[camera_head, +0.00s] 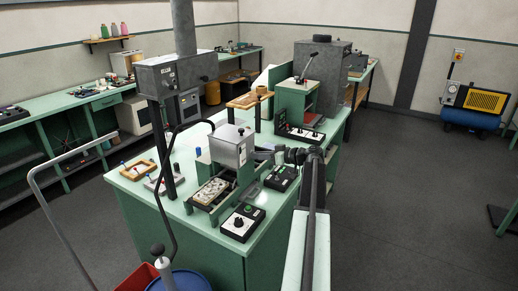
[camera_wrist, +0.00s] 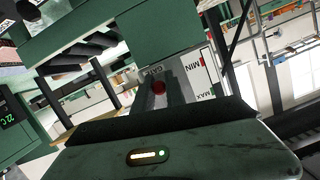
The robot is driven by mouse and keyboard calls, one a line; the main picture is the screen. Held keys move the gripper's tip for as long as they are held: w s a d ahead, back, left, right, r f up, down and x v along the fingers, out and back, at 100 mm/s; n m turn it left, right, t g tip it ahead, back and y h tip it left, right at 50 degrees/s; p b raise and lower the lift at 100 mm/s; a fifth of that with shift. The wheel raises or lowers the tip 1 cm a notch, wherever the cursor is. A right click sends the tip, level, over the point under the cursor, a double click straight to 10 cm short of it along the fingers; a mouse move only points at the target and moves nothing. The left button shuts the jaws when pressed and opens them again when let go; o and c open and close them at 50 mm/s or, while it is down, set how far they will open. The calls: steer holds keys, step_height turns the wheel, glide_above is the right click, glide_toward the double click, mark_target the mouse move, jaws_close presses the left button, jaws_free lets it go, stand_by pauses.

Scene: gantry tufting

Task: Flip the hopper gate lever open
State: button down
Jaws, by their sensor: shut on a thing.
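The hopper is a grey metal box (camera_head: 232,145) on the green bench in the head view. In the head view my gripper (camera_head: 264,153) reaches the right side of the hopper; the lever is hidden there. The lever's exact angle is hard to tell.
A black control box with knobs (camera_head: 242,222) and a smaller one (camera_head: 281,179) stand on the green bench close to my arm. A tall grey column unit (camera_head: 175,72) stands behind left. A bent metal handrail (camera_head: 62,215) is at left.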

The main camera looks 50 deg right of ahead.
steer(key=r+g+p, duration=0.1)
steer(key=p, duration=0.2)
steer(key=g+p, duration=0.1)
steer(key=p, duration=0.1)
steer(key=shift+r+g+h+p, duration=0.4)
steer(key=g+p, duration=0.1)
steer(key=p, duration=0.1)
steer(key=shift+g+p, duration=0.3)
steer(key=shift+p, duration=0.1)
steer(key=shift+f, duration=0.15)
steer(key=c, duration=1.5)
jaws_free()
